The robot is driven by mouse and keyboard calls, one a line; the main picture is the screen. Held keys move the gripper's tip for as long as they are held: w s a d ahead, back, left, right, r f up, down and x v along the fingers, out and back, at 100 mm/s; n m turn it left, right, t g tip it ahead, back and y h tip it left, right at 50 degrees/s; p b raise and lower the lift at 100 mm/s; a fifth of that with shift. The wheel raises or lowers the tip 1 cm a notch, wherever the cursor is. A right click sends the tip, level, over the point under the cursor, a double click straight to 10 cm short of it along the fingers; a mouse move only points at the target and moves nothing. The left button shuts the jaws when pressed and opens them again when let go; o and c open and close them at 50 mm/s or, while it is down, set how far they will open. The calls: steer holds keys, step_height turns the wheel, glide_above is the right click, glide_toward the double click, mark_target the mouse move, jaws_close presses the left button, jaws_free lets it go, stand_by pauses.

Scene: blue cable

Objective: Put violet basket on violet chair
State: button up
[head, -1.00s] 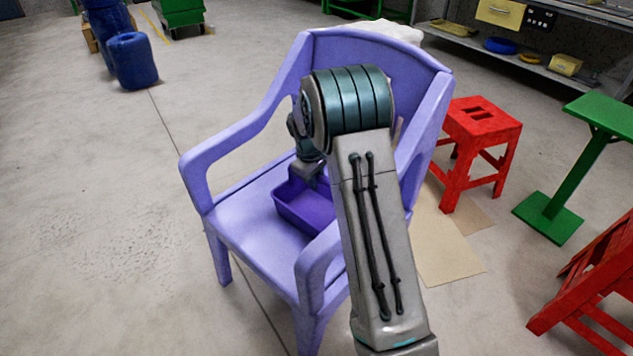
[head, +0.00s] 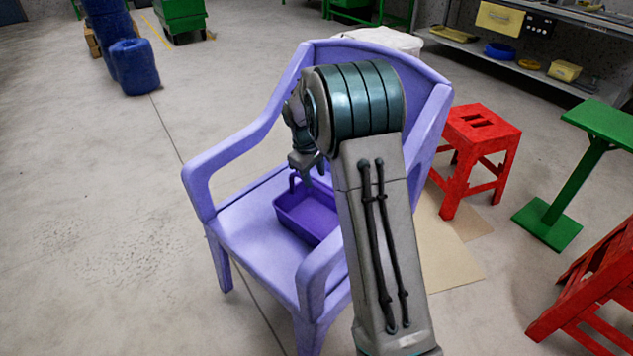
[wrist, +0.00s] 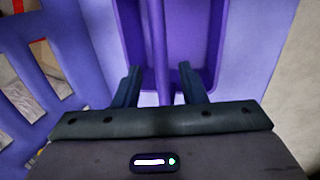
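The violet basket (head: 303,214) stands upright on the seat of the violet chair (head: 246,240), between its armrests; my arm hides its right part. In the wrist view the basket (wrist: 196,45) lies beyond my fingers, with its thin violet handle (wrist: 154,50) running between them. The chair's slatted back (wrist: 62,60) shows at left in the wrist view. My gripper (head: 305,172) is just above the basket. In the wrist view its fingers (wrist: 160,88) are apart, with gaps on both sides of the handle, so it is open and not clamped on it.
A red stool (head: 480,135) and a green stand (head: 575,170) are right of the chair, and another red stool (head: 595,280) is at the right edge. Flat cardboard (head: 445,255) lies by the chair.

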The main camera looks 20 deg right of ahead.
steer(key=s+a+r+m+p, duration=0.1)
steer(key=s+a+r+m, duration=0.15)
steer(key=s+r, duration=1.05)
steer(key=s+a+f+m+y, duration=0.1)
steer(key=s+f+m, duration=0.2)
steer(key=s, duration=1.6)
steer(key=shift+s+f+m+y, duration=0.2)
steer(key=shift+s+m+y, duration=0.15)
steer(key=shift+s+y, duration=0.05)
